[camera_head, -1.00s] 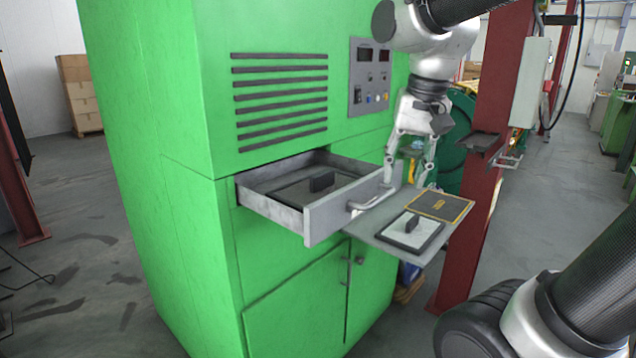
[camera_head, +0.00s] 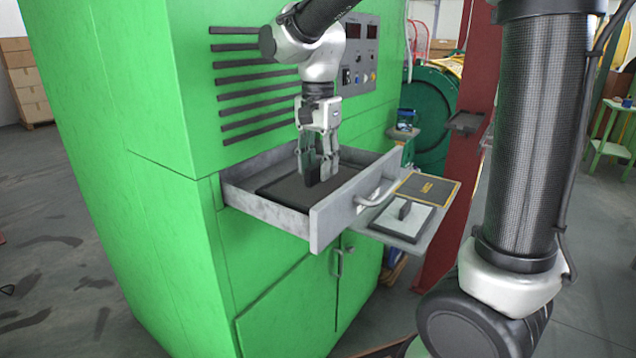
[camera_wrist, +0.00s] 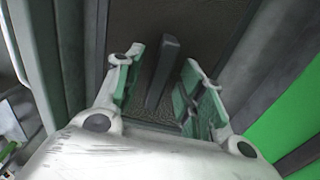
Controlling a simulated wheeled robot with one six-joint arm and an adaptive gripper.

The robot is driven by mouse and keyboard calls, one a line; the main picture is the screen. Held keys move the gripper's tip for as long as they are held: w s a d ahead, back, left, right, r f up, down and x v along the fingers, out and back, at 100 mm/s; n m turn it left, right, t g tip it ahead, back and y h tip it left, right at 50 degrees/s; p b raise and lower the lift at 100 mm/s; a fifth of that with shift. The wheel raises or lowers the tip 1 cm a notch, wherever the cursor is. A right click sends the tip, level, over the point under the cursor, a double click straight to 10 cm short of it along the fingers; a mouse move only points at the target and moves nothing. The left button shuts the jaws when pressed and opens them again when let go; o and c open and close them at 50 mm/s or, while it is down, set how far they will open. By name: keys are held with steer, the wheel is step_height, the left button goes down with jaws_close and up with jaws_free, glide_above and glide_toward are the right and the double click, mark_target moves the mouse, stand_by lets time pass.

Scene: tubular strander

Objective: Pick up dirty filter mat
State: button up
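The dirty filter mat (camera_head: 280,189) is a dark flat pad with an upright grip bar, lying in the open grey drawer (camera_head: 323,222) of the green cabinet. My gripper (camera_head: 318,178) points down into the drawer over the mat. In the wrist view my gripper (camera_wrist: 172,100) has its two green-padded fingers apart, one on each side of the mat's dark grip bar (camera_wrist: 163,70). A gap shows between the bar and each finger. The mat's dark, mottled surface (camera_wrist: 209,35) shows behind the bar. In the head view the fingers partly hide the bar.
A grey shelf (camera_head: 377,236) right of the drawer holds a white pad with a dark frame and grip (camera_head: 402,220), beside a yellow-edged dark plate (camera_head: 428,189). The drawer's front handle (camera_head: 375,193) sticks out. A red column (camera_head: 462,150) stands to the right.

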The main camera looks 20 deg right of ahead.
steer(key=shift+f, duration=0.35)
jaws_close()
steer(key=shift+r, duration=0.1)
